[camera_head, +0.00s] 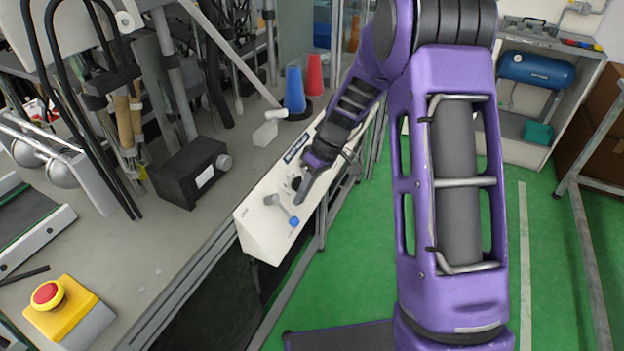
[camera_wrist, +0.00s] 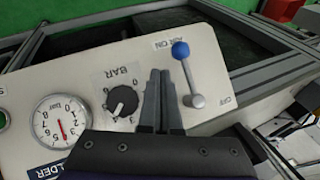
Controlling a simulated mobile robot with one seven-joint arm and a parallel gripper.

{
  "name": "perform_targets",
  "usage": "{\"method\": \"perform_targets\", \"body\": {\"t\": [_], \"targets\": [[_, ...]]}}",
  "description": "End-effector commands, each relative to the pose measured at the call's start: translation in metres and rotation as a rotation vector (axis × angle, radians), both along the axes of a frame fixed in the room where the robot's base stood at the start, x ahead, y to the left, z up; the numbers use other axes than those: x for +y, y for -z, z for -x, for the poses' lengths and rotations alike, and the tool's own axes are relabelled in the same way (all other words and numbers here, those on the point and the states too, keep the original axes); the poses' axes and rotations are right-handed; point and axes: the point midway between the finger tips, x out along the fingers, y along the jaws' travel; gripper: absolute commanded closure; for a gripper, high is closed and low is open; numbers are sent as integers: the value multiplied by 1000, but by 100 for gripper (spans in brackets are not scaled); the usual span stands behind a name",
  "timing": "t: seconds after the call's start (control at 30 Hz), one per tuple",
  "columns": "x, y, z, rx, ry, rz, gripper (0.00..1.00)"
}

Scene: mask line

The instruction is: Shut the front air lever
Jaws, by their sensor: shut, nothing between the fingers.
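The front air lever (camera_wrist: 187,75) is a grey rod with a blue knob on a white sloped panel (camera_wrist: 60,88). In the wrist view its knob lies beside the "AIR ON" label, and an "OFF" label sits right of its grey pivot. In the head view the lever (camera_head: 283,210) is at the near end of the panel. My gripper (camera_wrist: 160,74) is shut and empty, over the panel between the lever and a black pressure knob (camera_wrist: 123,101). Its fingers are left of the lever with a small visible gap. My gripper also shows in the head view (camera_head: 300,200).
A pressure gauge (camera_wrist: 62,121) is on the panel at left. A grey workbench (camera_head: 150,235) holds a black box (camera_head: 188,172), a yellow emergency stop (camera_head: 68,310) and blue and red cones (camera_head: 294,90). Metal framing runs past the panel's edge; green floor lies right.

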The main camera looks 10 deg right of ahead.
Motion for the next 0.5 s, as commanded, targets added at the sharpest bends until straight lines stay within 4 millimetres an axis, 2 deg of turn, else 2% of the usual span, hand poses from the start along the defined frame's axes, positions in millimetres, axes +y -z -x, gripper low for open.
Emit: {"method": "perform_targets", "body": {"t": [0.2, 0.5], "targets": [[13, 2, 15, -2, 0, 0, 100], [15, 2, 17, -1, 1, 0, 100]]}}
